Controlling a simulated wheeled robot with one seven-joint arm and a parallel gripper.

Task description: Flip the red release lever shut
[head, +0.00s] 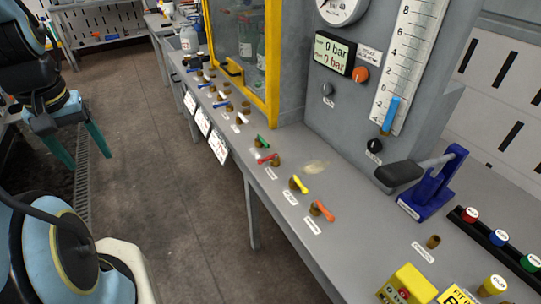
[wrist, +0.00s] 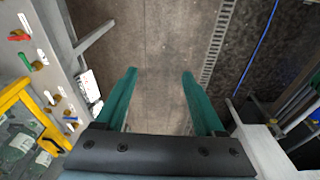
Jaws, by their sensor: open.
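A red lever (head: 267,158) sits on a brass valve on the grey bench, in a row between a green lever (head: 262,141) and a yellow lever (head: 299,184). An orange-red lever (head: 322,211) is nearer to me. The small labels are too blurred to read. In the wrist view a red lever (wrist: 19,37) shows at the upper left edge, with a green lever (wrist: 40,58) below it. My gripper (head: 87,160) hangs over the floor left of the bench, well apart from the levers. Its teal fingers are open and empty in the wrist view (wrist: 159,74).
A yellow-framed cabinet (head: 273,65) stands on the bench behind several blue and white levers. A gauge panel (head: 400,60) and a blue lever stand (head: 435,185) with a dark handle are at the right. Colored buttons (head: 499,238) line the right. The floor (head: 160,170) is clear.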

